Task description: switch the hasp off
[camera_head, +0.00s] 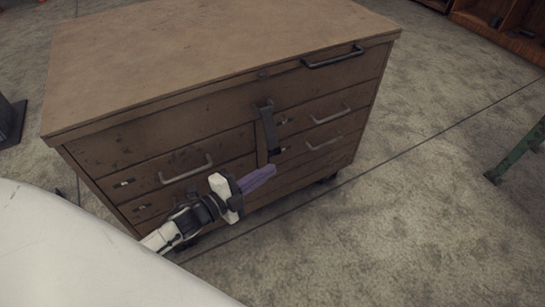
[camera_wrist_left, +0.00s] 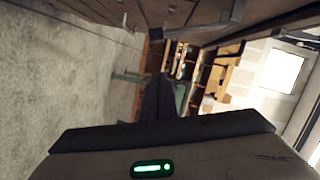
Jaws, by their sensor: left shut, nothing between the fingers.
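A brown drawer cabinet stands in the middle of the head view, and the dark metal hasp (camera_head: 268,125) hangs on its front, between the left and right drawers. My left gripper (camera_head: 262,178) is in front of the cabinet, below the hasp and apart from it in the picture. Its purple fingers are closed together with nothing between them. In the left wrist view the closed fingers (camera_wrist_left: 159,97) point away from the camera. A dark metal piece (camera_wrist_left: 225,36) shows along the cabinet front there; I cannot tell if it is the hasp. My right gripper is in neither view.
The cabinet (camera_head: 200,50) has a bare top and several drawers with bar handles, such as the left handle (camera_head: 186,168) close to my left gripper. A green metal leg (camera_head: 518,150) stands at the right.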

